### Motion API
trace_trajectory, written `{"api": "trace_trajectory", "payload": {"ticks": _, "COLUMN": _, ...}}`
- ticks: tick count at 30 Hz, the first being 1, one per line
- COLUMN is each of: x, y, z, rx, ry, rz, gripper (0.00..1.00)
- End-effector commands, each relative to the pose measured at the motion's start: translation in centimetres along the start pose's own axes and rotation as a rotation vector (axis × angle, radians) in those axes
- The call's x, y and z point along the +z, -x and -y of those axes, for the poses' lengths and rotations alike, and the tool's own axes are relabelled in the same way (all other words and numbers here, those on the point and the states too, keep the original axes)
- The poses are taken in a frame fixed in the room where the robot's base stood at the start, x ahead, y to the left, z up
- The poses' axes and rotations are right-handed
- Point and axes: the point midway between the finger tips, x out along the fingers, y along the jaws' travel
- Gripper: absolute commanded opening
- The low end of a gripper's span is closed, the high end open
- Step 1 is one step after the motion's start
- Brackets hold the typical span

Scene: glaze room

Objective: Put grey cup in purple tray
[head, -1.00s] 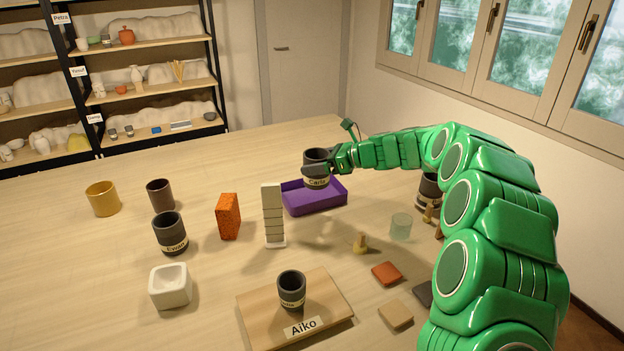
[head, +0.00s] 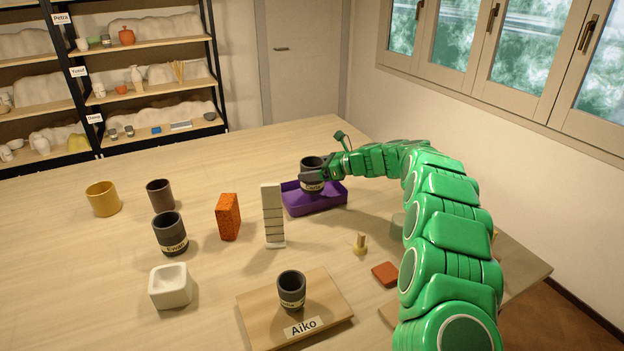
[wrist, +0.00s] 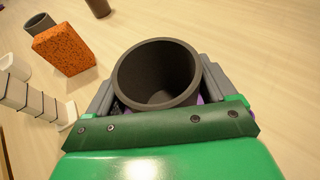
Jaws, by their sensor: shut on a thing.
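A dark grey cup (head: 312,172) with a paper name label is held upright in my gripper (head: 322,176). In the wrist view the cup (wrist: 158,72) sits between the two grey fingers, its open mouth facing the camera. In the head view the cup appears over the purple tray (head: 318,204), with its lower part overlapping the tray's interior; I cannot tell whether its base touches the tray floor. Only small bits of the purple tray show behind the cup in the wrist view.
A white stacked tile tower (head: 272,215) and an orange block (head: 228,216) stand left of the tray. Another labelled grey cup (head: 170,233), a dark cup (head: 160,195) and a yellow cup (head: 103,199) stand farther left. A small grey cup (head: 291,290) sits on the Aiko board (head: 258,318).

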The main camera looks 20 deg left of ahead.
Motion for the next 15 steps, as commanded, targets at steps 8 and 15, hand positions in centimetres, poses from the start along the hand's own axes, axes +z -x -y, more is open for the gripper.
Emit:
{"api": "trace_trajectory", "payload": {"ticks": 8, "x": -1.4, "y": -0.8, "z": 0.4, "rx": 0.001, "ry": -0.004, "rz": 0.000, "gripper": 0.45}}
{"api": "trace_trajectory", "payload": {"ticks": 15, "x": -3.3, "y": -1.5, "z": 0.3, "rx": 0.001, "ry": -0.003, "rz": 0.001, "gripper": 0.45}}
